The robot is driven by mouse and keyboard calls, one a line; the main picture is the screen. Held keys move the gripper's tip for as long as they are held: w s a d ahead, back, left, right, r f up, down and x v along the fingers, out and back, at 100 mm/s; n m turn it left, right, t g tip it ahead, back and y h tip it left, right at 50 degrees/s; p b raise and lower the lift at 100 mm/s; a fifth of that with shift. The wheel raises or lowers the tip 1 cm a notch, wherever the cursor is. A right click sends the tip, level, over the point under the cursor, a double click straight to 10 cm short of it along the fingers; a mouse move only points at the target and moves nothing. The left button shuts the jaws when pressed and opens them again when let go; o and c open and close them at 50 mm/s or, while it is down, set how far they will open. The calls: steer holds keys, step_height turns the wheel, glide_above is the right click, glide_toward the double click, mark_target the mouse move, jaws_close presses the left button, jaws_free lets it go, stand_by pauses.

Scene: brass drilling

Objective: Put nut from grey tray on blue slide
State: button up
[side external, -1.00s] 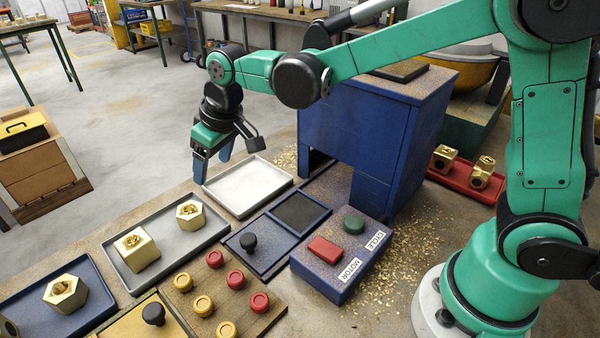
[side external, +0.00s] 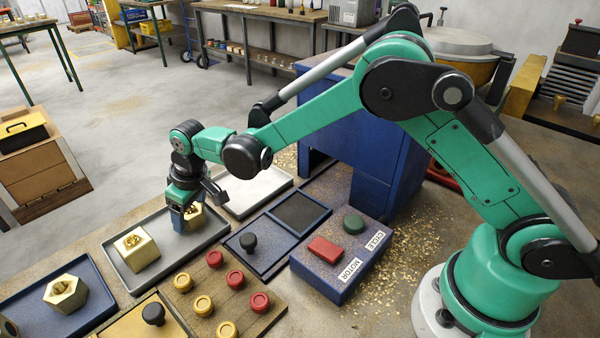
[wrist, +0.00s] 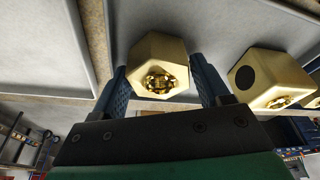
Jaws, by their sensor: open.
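A brass hex nut (side external: 197,217) sits in the far end of the grey tray (side external: 182,258), partly hidden by my gripper (side external: 187,220). My gripper is open and lowered over this nut. In the wrist view the nut (wrist: 158,62) lies between the two blue fingers (wrist: 160,88), with one finger on each side; I cannot tell whether they touch it. A second brass piece (side external: 137,249), blockier, stands in the same tray and shows at the right of the wrist view (wrist: 275,78). The blue slide (side external: 262,262), with a black knob and dark pad, lies right of the tray, with nothing on the pad.
A blue tray (side external: 22,318) with a brass nut is at the lower left. An empty white tray (side external: 255,190) lies behind. A board with red and yellow knobs (side external: 255,305), a blue button box (side external: 335,275) and a tall blue housing (side external: 375,140) stand nearby.

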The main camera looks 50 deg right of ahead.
jaws_close()
steer(key=shift+r, duration=0.2)
